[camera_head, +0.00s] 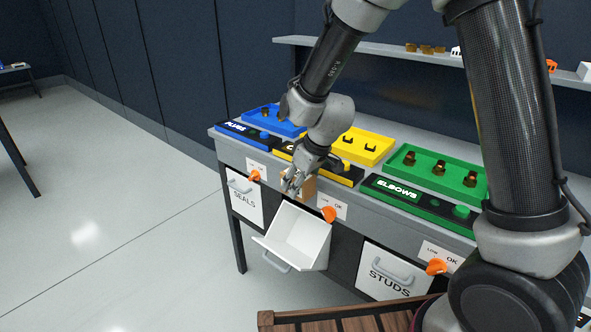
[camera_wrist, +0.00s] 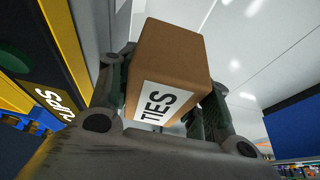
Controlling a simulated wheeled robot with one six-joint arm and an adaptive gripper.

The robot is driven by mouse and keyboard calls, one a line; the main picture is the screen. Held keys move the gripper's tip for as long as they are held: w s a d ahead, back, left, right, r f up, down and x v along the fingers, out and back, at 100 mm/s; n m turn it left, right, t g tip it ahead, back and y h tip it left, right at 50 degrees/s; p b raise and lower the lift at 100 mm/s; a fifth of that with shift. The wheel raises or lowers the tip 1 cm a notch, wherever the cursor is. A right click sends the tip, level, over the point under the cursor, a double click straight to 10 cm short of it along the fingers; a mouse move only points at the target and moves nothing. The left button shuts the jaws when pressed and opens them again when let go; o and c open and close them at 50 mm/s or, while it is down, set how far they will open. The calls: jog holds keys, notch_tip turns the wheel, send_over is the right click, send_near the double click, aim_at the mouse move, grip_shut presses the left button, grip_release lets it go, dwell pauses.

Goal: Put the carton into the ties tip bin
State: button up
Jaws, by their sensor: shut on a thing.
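The carton (camera_wrist: 168,65) is a brown box with a white label reading TIES. It also shows in the head view (camera_head: 309,187), partly hidden by my gripper. My gripper (camera_head: 293,186) is shut on the carton, with a finger on either side of it in the wrist view (camera_wrist: 165,95). It holds the carton in front of the bench edge, above the opened tip bin. The tip bin (camera_head: 297,236) is white, tilted out from the bench front between the SEALS and STUDS bins, and looks empty. Its front label is out of view.
The SEALS bin (camera_head: 243,197) and STUDS bin (camera_head: 391,275) are shut. Orange knobs (camera_head: 329,214) stick out along the bench front. Blue (camera_head: 262,119), yellow (camera_head: 366,149) and green (camera_head: 437,172) trays sit on the bench. A brown slatted thing (camera_head: 345,317) stands in the foreground. The floor at left is clear.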

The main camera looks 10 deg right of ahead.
aim_at(309, 179)
jog(key=shift+a+f, duration=0.1)
jog(key=shift+f, duration=0.6)
notch_tip(309, 179, down, 5)
jog(key=shift+r, duration=0.2)
jog(key=o, duration=1.2)
jog(key=shift+r, duration=0.1)
jog(key=v, duration=1.2)
